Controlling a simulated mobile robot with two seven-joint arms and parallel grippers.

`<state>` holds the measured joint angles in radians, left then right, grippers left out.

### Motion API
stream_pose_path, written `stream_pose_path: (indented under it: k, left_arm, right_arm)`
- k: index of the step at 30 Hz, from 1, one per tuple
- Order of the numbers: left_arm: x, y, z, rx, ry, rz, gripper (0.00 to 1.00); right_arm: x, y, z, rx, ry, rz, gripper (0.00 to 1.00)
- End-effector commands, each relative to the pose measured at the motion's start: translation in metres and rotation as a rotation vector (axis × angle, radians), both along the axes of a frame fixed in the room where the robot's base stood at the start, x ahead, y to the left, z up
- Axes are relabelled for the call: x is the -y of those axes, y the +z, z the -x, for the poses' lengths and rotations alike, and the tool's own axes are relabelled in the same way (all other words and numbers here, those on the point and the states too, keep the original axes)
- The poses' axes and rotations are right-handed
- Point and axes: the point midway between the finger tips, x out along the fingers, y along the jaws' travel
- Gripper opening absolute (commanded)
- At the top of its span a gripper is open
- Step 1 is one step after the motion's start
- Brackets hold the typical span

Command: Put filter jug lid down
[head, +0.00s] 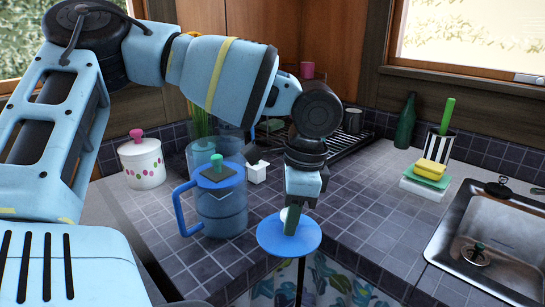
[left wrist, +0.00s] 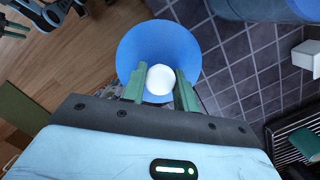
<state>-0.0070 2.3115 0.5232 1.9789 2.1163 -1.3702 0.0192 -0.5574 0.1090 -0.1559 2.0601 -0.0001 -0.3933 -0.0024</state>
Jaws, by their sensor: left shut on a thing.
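The filter jug lid, a round blue disc (head: 270,236) with a white knob, hangs from my left gripper (head: 291,222). In the left wrist view the two green fingers (left wrist: 160,88) close on both sides of the white knob, and the blue disc (left wrist: 135,50) spreads out beyond them. In the head view the lid is level, by the counter's front edge. A blue jug (head: 222,217) with a handle stands upright on the counter, left of the lid and apart from it. Its top is blue with a dark patch and a green knob.
The tiled counter (head: 345,205) is clear to the right of my gripper. A white spotted canister (head: 142,165), a small white box (head: 258,172), a dish rack (head: 340,147), a green bottle (head: 405,125), stacked sponges (head: 428,172) and a sink (head: 500,225) stand around it.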

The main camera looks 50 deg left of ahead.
Motion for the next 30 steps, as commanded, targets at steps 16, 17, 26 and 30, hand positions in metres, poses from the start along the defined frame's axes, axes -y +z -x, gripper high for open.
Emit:
stream_pose_path:
  k: [16, 17, 26, 30]
  left_arm:
    - [-0.012, -0.002, -0.012, 0.000, 0.003, 0.000, 0.07]
    - [-0.016, -0.002, -0.016, 0.000, 0.004, 0.000, 0.07]
    - [-0.065, -0.009, -0.062, -0.001, 0.004, -0.002, 0.07]
    - [-0.085, -0.011, -0.081, 0.001, 0.004, -0.003, 0.07]
  right_arm:
    - [0.000, -0.001, 0.001, -0.003, 0.001, 0.001, 0.36]
    - [0.001, -0.001, 0.001, -0.003, 0.002, 0.002, 0.36]
    - [0.001, -0.001, 0.002, -0.004, 0.004, 0.003, 0.36]
    - [0.001, 0.000, 0.001, -0.003, 0.004, 0.003, 0.36]
